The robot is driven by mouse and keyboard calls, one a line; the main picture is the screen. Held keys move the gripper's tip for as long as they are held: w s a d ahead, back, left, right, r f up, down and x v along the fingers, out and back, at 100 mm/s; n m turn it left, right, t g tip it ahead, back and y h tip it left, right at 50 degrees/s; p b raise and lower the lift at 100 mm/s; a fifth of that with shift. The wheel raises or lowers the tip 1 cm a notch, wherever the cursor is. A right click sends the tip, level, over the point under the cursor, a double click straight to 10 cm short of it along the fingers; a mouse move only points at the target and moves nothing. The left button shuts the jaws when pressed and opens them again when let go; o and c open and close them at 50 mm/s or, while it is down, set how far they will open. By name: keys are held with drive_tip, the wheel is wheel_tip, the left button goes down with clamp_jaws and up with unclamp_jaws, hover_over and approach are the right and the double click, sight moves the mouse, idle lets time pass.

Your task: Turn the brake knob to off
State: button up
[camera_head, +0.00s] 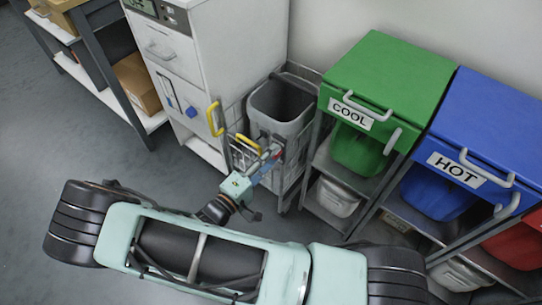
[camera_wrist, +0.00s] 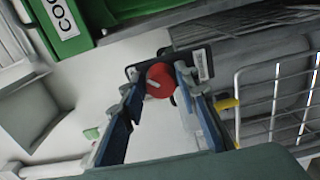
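The brake knob (camera_wrist: 160,79) is a round red knob with a pale bar mark, on a dark bracket in the wrist view. The pale mark lies nearly level, tilted slightly. My gripper (camera_wrist: 158,84) is open, its two blue-and-grey fingers standing on either side of the knob. A gap shows at the left finger; at the right finger I cannot tell whether it touches. A small white label (camera_wrist: 203,65) beside the knob is too small to read. In the head view my gripper (camera_head: 270,163) reaches to the front of the grey bin cart (camera_head: 292,128), where a little red shows.
A white cabinet (camera_head: 178,62) with a yellow handle (camera_head: 215,118) stands left of the cart. A green COOL bin unit (camera_head: 388,75) and a blue HOT bin unit (camera_head: 492,130) stand to the right. A wire basket (camera_wrist: 278,98) is close right of my gripper. Open floor lies at left.

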drive_tip(key=shift+o, duration=1.4)
drive_tip(key=shift+s+a, duration=0.1)
drive_tip(key=v, duration=1.1)
drive_tip(key=shift+s+a, duration=0.25)
drive_tip(key=shift+s, duration=0.05)
